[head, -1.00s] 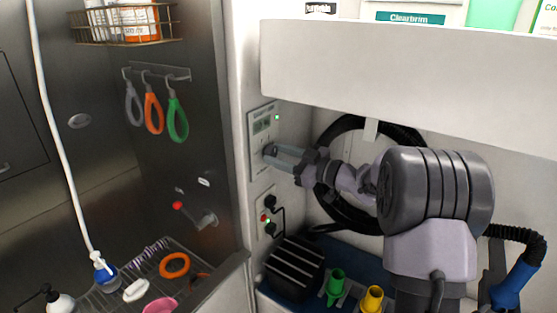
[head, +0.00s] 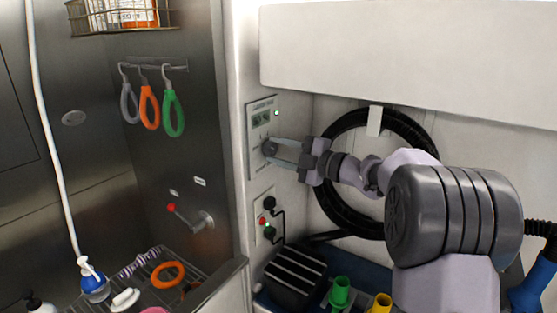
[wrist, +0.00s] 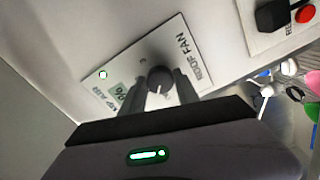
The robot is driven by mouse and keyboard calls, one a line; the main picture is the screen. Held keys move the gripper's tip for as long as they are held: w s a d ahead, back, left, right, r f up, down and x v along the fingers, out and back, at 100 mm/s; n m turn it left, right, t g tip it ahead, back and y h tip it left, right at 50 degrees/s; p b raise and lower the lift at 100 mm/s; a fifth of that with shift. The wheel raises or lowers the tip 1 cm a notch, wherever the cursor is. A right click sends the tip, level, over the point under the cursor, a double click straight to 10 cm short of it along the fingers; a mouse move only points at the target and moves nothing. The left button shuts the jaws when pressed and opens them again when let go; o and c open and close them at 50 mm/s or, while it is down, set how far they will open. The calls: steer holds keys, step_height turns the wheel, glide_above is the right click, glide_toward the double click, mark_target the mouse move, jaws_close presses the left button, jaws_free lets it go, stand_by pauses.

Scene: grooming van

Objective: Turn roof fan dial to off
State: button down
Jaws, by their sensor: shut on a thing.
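The roof fan panel (head: 261,118) is a pale plate on the wall with a small display and a lit green light. In the wrist view the panel (wrist: 120,72) reads "ROOF FAN". Its dark round dial (wrist: 159,78) shows a light pointer mark toward the lower edge of that picture. My gripper (wrist: 161,88) is shut on the dial, with one finger on each side of it. In the head view my gripper (head: 274,150) reaches the dial from the right, and the fingers partly cover it.
Below the panel is a socket plate (head: 265,217) with black plugs and a red button. A coiled black hose (head: 338,206) hangs behind my arm. A white cabinet (head: 400,50) overhangs above. A steel tub wall (head: 200,110) stands to the left.

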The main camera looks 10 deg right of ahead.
steer(key=n+b, duration=0.3)
steer(key=n, duration=0.2)
steer(key=shift+b, duration=0.4)
steer(key=shift+n, duration=0.4)
steer(key=c, duration=0.9)
jaws_free()
steer(key=p+v, duration=0.3)
steer(key=v, duration=1.4)
steer(key=shift+d+p, duration=0.2)
steer(key=shift+p, duration=0.1)
steer(key=shift+r, duration=0.15)
